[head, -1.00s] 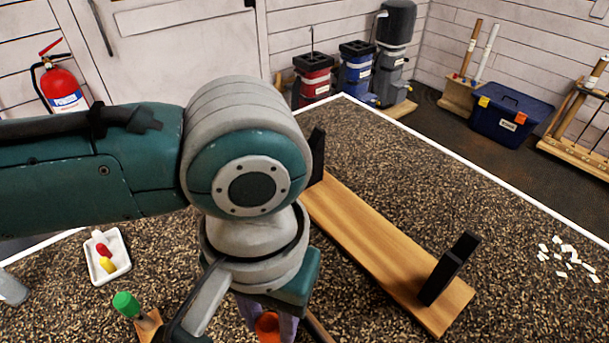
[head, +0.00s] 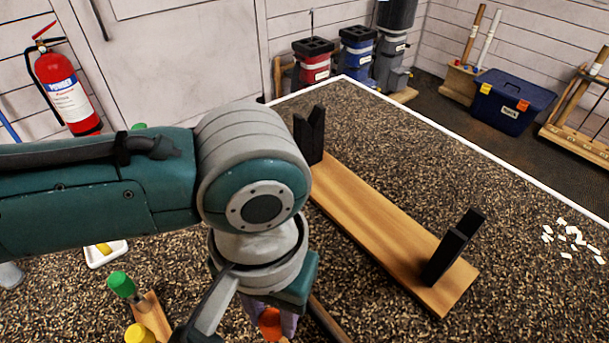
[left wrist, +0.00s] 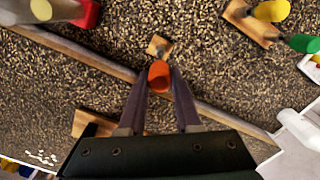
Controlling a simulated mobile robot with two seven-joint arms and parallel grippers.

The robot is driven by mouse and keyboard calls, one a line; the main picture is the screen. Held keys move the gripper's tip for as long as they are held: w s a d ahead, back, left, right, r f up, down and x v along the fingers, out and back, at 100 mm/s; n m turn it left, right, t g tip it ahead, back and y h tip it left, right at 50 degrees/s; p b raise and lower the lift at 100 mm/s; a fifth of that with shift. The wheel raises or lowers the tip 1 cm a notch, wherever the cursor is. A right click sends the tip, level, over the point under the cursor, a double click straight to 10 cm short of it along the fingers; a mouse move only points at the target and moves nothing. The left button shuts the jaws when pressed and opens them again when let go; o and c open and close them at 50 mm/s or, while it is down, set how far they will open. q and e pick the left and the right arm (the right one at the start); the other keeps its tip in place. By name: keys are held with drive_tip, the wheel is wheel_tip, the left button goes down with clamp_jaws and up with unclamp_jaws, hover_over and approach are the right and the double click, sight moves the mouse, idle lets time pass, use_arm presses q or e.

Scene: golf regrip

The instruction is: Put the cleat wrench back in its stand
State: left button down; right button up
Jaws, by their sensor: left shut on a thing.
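My left gripper (head: 275,322) points down over the speckled tabletop, shut on an orange-handled tool (head: 269,323) that I take for the cleat wrench. In the left wrist view the orange handle (left wrist: 159,76) sits between the two fingers (left wrist: 159,100). Just beyond it is a small wooden block (left wrist: 157,45) with a dark grey part, perhaps the stand. Whether the wrench touches this block I cannot tell; its lower end is hidden. My right gripper is not in view.
Green (head: 122,284) and yellow (head: 140,334) handles stand by a wooden block (head: 152,318) at lower left. A long brown bar (head: 326,318) lies beside the gripper. A plank (head: 385,235) with black uprights lies to the right. White pieces (head: 570,240) lie far right.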

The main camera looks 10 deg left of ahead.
use_arm(q)
drive_tip(key=shift+f, duration=0.6)
idle(0.3)
drive_tip(key=shift+p, duration=0.7)
idle(1.2)
drive_tip(key=shift+f+b, duration=1.65)
drive_tip(key=shift+f, duration=0.65)
drive_tip(key=c, duration=0.5)
unclamp_jaws()
drive_tip(key=r, duration=0.3)
drive_tip(key=r+p, duration=0.1)
drive_tip(key=r, duration=0.2)
drive_tip(key=r+p, duration=0.1)
drive_tip(key=r, duration=0.3)
drive_tip(key=shift+w, duration=0.25)
